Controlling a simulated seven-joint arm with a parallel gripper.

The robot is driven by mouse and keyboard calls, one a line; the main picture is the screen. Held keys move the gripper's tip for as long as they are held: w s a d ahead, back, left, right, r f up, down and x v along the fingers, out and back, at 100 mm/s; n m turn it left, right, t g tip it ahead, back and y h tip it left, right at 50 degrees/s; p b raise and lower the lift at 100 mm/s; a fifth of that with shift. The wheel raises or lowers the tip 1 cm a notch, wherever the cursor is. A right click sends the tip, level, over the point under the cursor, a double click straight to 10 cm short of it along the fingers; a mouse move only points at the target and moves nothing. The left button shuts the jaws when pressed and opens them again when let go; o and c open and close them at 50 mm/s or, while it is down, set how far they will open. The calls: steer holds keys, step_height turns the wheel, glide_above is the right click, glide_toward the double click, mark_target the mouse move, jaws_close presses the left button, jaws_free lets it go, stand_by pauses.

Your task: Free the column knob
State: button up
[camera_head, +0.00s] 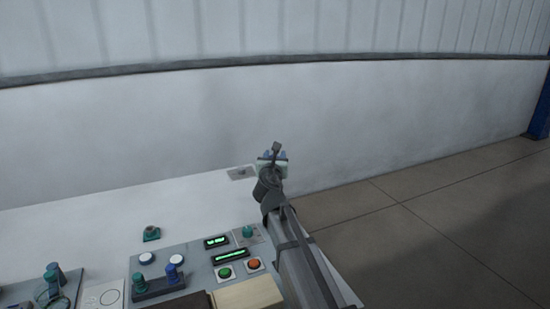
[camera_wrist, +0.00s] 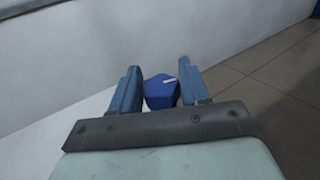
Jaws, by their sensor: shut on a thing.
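My gripper (camera_head: 274,154) is at the far right end of the white worktop (camera_head: 190,200) in the head view. In the wrist view, my gripper (camera_wrist: 160,68) has its two blue fingers on either side of a blue knob (camera_wrist: 160,94) with a white pointer line. The fingers are shut on this knob. In the head view the knob cannot be told apart from the fingers and wrist. What lies beneath the knob is hidden by the gripper body. I cannot tell whether the knob is still on a mount.
A grey plate (camera_head: 241,172) lies left of my gripper. A teal knob (camera_head: 152,233) stands on the worktop. The control panel (camera_head: 203,265) has green displays, a green button (camera_head: 225,272) and an orange-red button (camera_head: 253,264). A dark block (camera_head: 158,285) bears blue and teal knobs. A wall stands behind.

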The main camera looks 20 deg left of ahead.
steer(key=shift+n+g+y, duration=0.4)
steer(key=shift+n+y, duration=0.1)
steer(key=shift+y, duration=0.4)
steer(key=o, duration=0.9)
steer(key=shift+s, duration=0.1)
steer(key=v, duration=1.3)
steer(key=shift+s+d, duration=0.1)
steer(key=shift+s, duration=0.25)
